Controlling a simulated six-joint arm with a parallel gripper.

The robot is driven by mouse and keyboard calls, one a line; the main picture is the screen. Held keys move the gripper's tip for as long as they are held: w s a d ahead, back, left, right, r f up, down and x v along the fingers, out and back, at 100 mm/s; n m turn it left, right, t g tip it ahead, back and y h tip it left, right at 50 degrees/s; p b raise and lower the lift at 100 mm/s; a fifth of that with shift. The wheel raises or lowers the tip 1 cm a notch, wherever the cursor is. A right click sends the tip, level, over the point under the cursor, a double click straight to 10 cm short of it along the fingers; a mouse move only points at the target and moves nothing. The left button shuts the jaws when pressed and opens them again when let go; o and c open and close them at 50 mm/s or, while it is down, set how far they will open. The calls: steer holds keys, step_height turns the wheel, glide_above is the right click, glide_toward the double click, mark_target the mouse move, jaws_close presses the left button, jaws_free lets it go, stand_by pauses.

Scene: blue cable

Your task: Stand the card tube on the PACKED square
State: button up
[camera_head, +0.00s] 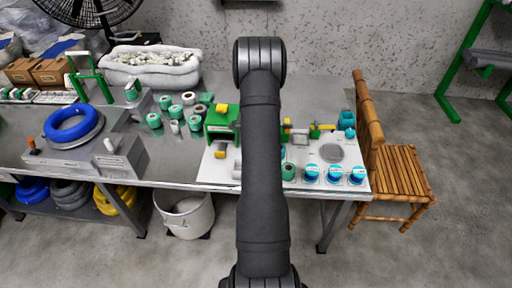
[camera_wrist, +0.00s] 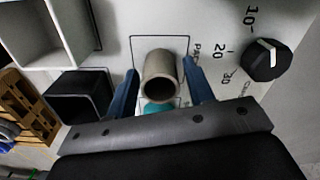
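The card tube (camera_wrist: 160,75) is grey-brown and hollow, and I look into its open end in the wrist view. It appears to stand upright within the black-outlined square (camera_wrist: 131,50), whose partly hidden label begins "PA". My gripper (camera_wrist: 161,68) has its two blue fingers on either side of the tube, with a narrow gap visible on each side. The tube's foot is hidden by its own body. In the head view my arm hides the gripper, tube and square.
In the wrist view a black dial knob (camera_wrist: 265,60) is at right, a black open box (camera_wrist: 80,97) at left, and a white open box (camera_wrist: 48,35) upper left. A teal thing (camera_wrist: 158,106) is just below the tube. Blue-topped jars (camera_head: 333,174) stand on the white board (camera_head: 215,172).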

steer(key=shift+o, duration=0.2)
steer(key=shift+r, duration=0.1)
step_height(320, 180, up, 12)
stand_by(0.5)
steer(key=shift+f, duration=4.2)
steer(key=shift+f, duration=0.1)
